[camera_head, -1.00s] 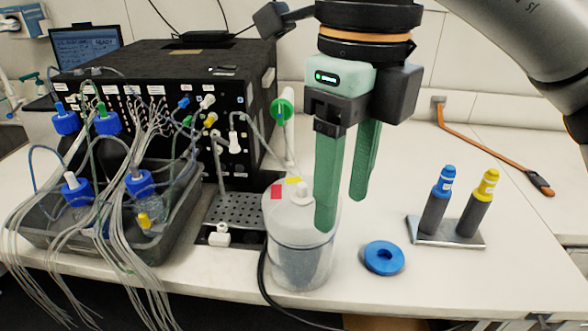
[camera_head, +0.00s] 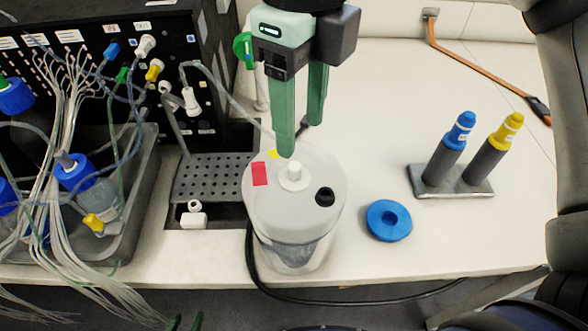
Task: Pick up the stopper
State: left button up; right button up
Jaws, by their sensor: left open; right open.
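A white cylindrical vessel (camera_head: 262,215) stands near the table's front edge. Its lid carries a white knob (camera_head: 294,171) and a small black round piece (camera_head: 325,196). I cannot tell whether this black piece is the stopper or an opening. My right gripper (camera_head: 299,138) has green fingers, points down and is open and empty. Its nearer fingertip appears just above and behind the white knob; the exact height is unclear. Only the green fingertips of my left gripper (camera_head: 185,322) show at the bottom edge, apart and with nothing visible between them.
A blue ring (camera_head: 388,220) lies right of the vessel. A metal stand (camera_head: 452,181) with blue-topped and yellow-topped cylinders is further right. A black box (camera_head: 215,100), perforated plate (camera_head: 212,178) and grey tray (camera_head: 135,215) with bottles and tubes are left. A black cable curves round the vessel's base.

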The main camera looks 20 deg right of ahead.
aim_at(295, 165)
jog(key=f, duration=0.6)
jog(key=shift+s+a+f+p, duration=0.1)
jog(key=shift+a+f+p, duration=0.1)
jog(key=shift+a+p, duration=0.15)
jog(key=shift+c, duration=0.2)
grip_shut()
